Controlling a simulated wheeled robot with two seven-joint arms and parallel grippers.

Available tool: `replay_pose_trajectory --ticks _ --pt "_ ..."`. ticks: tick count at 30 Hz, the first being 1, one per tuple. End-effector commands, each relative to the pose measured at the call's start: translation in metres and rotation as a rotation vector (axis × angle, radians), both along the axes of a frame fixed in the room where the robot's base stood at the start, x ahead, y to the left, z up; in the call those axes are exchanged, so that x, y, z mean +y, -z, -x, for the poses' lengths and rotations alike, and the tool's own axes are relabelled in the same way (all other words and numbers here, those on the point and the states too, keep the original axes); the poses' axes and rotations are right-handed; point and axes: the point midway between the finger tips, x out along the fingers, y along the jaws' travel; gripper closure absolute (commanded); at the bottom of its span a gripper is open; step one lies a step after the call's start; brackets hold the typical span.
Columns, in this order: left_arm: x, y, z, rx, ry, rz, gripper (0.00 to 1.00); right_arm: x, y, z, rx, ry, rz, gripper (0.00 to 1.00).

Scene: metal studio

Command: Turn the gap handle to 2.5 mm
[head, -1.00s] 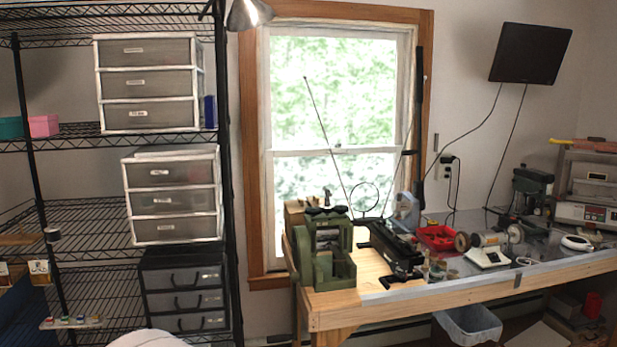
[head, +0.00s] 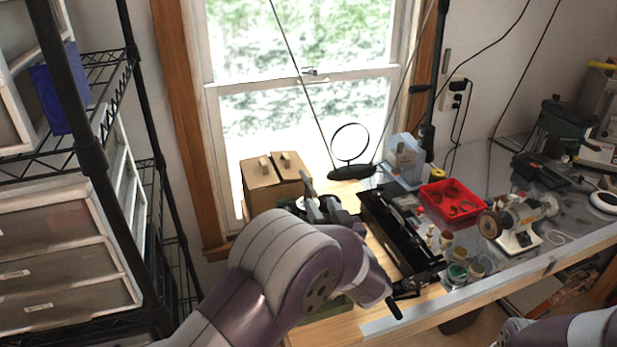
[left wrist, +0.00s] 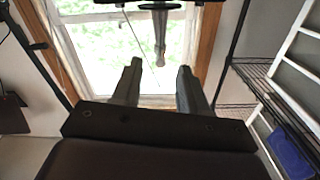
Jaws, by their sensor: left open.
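The green rolling mill (head: 326,309) stands on the left end of the wooden bench. In the head view my left arm covers most of it, and only a strip of its green base shows below the arm. In the left wrist view a grey lever, seemingly the gap handle (left wrist: 160,38), extends down from a dark bar. My left gripper (left wrist: 157,78) is open, its two fingers apart with the lever's end beyond and between them in the picture. I see no contact. I cannot read any gap setting. My right gripper is out of view.
A long black tool (head: 398,235), a red tray (head: 452,203), small jars and a bench grinder (head: 517,222) are to the right. A black wire shelf (head: 92,150) stands close on the left.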

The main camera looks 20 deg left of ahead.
Motion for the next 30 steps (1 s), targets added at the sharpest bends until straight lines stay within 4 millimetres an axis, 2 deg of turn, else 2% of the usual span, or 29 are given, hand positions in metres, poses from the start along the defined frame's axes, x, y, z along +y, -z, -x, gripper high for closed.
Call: replay_pose_trajectory --ticks 1,3,9,14,21,22,24,26,30 --pt "0.009 -0.005 -0.01 0.001 -0.005 -0.002 0.57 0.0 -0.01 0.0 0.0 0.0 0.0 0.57" --pt "0.019 -0.005 -0.026 0.0 -0.004 0.0 0.57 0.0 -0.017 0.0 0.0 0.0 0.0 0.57" --pt "0.042 -0.004 -0.061 0.0 0.0 0.001 0.57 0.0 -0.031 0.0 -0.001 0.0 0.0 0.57" --pt "0.05 -0.001 -0.073 0.0 0.001 0.002 0.57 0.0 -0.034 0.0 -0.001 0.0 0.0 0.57" --pt "0.05 0.0 -0.074 -0.001 0.002 0.003 0.57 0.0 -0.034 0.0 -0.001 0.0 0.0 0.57" --pt "0.05 0.0 -0.074 -0.001 0.002 0.003 0.6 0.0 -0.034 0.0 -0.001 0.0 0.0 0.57" --pt "0.05 0.0 -0.074 -0.001 0.002 0.003 0.83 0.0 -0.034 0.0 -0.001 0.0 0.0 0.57" --pt "0.05 0.0 -0.074 -0.001 0.002 0.003 1.0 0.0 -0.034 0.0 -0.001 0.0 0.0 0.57" --pt "0.05 0.0 -0.074 0.0 0.002 0.002 1.0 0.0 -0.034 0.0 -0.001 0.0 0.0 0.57"
